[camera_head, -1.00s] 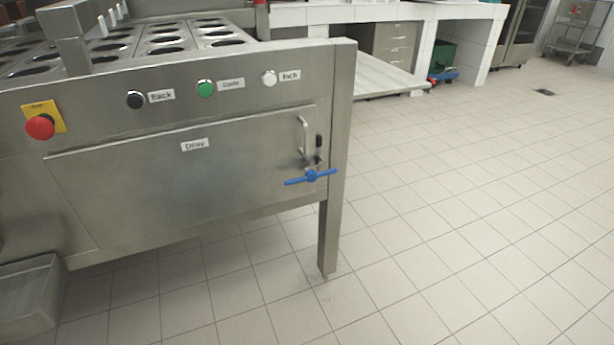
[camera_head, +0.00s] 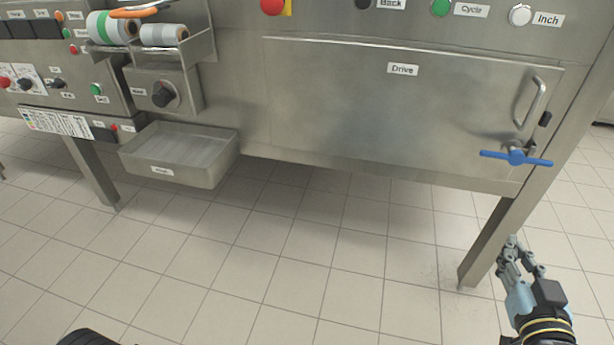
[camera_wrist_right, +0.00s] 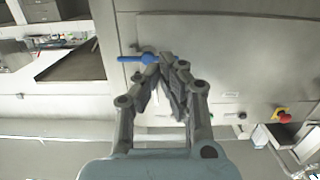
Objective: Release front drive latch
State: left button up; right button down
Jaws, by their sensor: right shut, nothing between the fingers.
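The Drive panel (camera_head: 380,110) is a steel door with a curved handle (camera_head: 530,102) at its right end, and it looks shut. Below the handle is the front drive latch, a blue T-shaped bar (camera_head: 516,157) lying nearly level. My right gripper (camera_head: 518,246) is shut and empty, below the latch beside the machine's leg, and does not touch the latch. In the right wrist view the closed fingers (camera_wrist_right: 166,82) partly cover the latch's blue bar (camera_wrist_right: 138,58). My left gripper is not in view.
A red stop button (camera_head: 272,5) and green Cycle button (camera_head: 441,7) sit above the panel. A steel tray (camera_head: 180,152) hangs at the left. The machine's leg (camera_head: 488,240) stands just left of my right gripper. The tiled floor is clear.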

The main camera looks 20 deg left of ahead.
pick_arm(q)
jog(key=b, duration=0.4)
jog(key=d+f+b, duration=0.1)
jog(key=b, duration=0.2)
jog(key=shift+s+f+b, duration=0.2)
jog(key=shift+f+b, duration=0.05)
jog(key=shift+b, duration=0.15)
pick_arm(e)
jog(key=w+a+r+t, duration=0.1)
jog(key=w+r+t, duration=0.4)
jog(key=w+r, duration=0.3)
jog(key=shift+w+a+r, duration=0.15)
jog(key=shift+w+r, duration=0.25)
jog(key=shift+r, duration=0.35)
jog(key=shift+w, duration=0.1)
